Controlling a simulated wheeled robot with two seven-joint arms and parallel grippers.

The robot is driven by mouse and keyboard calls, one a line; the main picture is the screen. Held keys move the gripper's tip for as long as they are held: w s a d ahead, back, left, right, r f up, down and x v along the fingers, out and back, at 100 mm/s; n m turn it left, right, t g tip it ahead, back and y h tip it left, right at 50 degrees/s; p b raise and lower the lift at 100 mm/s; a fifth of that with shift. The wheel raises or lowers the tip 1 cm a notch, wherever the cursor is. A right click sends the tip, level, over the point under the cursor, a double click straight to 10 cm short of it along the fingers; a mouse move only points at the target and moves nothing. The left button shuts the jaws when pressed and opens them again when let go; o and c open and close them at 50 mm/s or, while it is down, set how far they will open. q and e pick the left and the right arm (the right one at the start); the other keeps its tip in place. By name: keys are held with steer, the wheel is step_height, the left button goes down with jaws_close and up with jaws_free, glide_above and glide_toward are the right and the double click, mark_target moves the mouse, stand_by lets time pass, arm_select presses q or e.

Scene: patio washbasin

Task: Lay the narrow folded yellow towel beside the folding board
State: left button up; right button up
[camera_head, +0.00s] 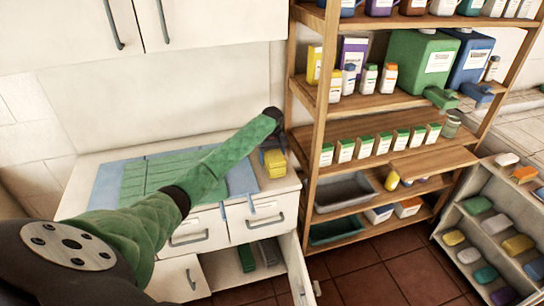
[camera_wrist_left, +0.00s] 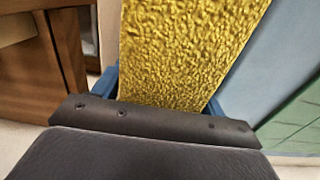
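The folded yellow towel (camera_head: 274,163) is at the right end of the counter, just right of the folding board. In the left wrist view the yellow towel (camera_wrist_left: 185,50) fills the middle, close to the camera. My left gripper (camera_head: 271,142) is over the towel in the head view, its fingers mostly hidden. In the wrist view its blue fingers (camera_wrist_left: 160,98) flank the towel's two sides with no clear gap. The folding board (camera_head: 107,187) lies flat, blue with green panels, partly covered by my left arm. My right gripper is not in view.
A wooden shelf unit (camera_head: 300,108) with bottles and boxes stands close right of the counter. Below, a cabinet door (camera_head: 296,270) hangs open. A white rack (camera_head: 480,225) of coloured folded cloths is at the right. Bare counter (camera_head: 85,172) is scarce around the board.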

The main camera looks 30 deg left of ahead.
arm_select(q)
steer(key=shift+o, duration=1.1)
steer(key=shift+r, duration=0.1)
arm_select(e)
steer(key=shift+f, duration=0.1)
arm_select(q)
steer(key=shift+r+b, duration=0.3)
steer(key=shift+r, duration=0.05)
step_height(320, 180, up, 4)
steer(key=shift+r+b, duration=0.1)
steer(key=shift+b, duration=1)
step_height(320, 180, up, 6)
steer(key=shift+f+b, duration=0.1)
steer(key=shift+b, duration=0.9)
steer(key=shift+r, duration=0.7)
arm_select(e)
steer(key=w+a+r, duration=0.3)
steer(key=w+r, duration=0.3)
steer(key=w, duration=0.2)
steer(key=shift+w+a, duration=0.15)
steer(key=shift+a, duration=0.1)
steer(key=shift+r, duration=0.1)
